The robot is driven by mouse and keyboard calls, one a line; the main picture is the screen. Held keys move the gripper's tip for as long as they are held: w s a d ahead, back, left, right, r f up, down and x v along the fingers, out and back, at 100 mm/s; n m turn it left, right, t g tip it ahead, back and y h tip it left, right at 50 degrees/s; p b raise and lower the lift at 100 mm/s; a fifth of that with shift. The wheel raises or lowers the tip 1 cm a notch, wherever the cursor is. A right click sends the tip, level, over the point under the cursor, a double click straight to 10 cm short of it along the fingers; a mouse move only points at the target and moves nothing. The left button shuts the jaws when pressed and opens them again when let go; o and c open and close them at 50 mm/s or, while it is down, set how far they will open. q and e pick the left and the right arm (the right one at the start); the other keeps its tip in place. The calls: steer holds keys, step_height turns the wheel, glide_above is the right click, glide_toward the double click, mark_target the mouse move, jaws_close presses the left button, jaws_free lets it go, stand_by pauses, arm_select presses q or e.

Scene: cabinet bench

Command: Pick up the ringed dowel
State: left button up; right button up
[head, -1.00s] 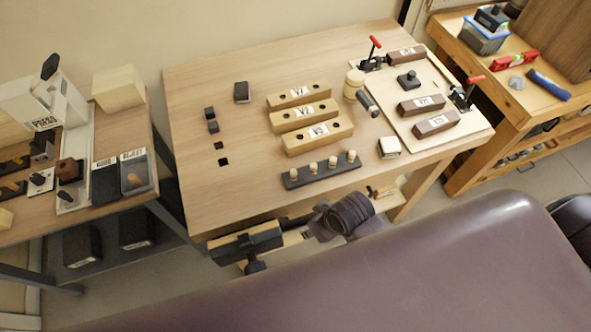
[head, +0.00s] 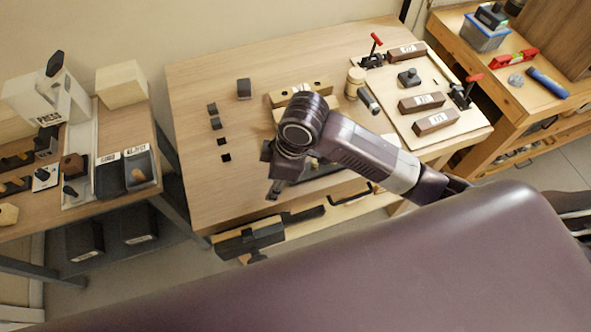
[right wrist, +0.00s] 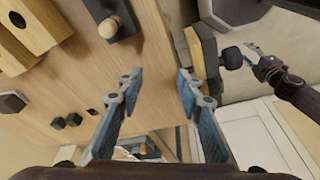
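A dark rack (right wrist: 100,10) with a pale wooden dowel (right wrist: 108,27) standing in it shows at the top of the right wrist view. No ring can be made out on this dowel. In the head view my right arm covers most of the rack, so the other dowels are hidden. My right gripper (right wrist: 160,88) is open and empty, with bare tabletop between its fingers. It is apart from the rack, to its left in the head view (head: 272,188), over the front of the table. What looks like my left gripper (right wrist: 258,62) is beyond the table's front edge; its fingers are unclear.
A vise (head: 250,238) with a black knob is on the table's front edge, close to my right gripper. Drilled wooden blocks (head: 305,90) stand behind my arm. A black block (head: 244,89), small dark cubes and square holes lie left. The table's left front is clear.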

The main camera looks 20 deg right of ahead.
steer(key=w+d+r+h, duration=0.1)
steer(key=d, duration=0.1)
steer(key=w+d+r+n, duration=0.1)
steer(key=w+d, duration=0.1)
steer(key=w+d+r+n+g+h, duration=0.1)
steer(key=d, duration=0.2)
steer(key=shift+w+r+h, duration=0.3)
steer(key=shift+w, duration=0.05)
steer(key=shift+d, duration=0.2)
steer(key=f, duration=0.2)
steer(key=f+p, duration=0.1)
steer(key=f, duration=0.1)
steer(key=f+p, duration=0.1)
steer(key=f, duration=0.1)
steer(key=shift+s+a+f, duration=0.1)
steer(key=shift+s+a, duration=0.1)
steer(key=shift+a, duration=0.05)
steer(key=shift+f+p, duration=0.3)
steer(key=shift+f, duration=0.4)
arm_select(q)
steer(key=r, duration=0.2)
steer(key=shift+a+r, duration=0.3)
steer(key=shift+a, duration=0.05)
arm_select(e)
steer(key=shift+c, duration=0.7)
steer(key=c, duration=0.7)
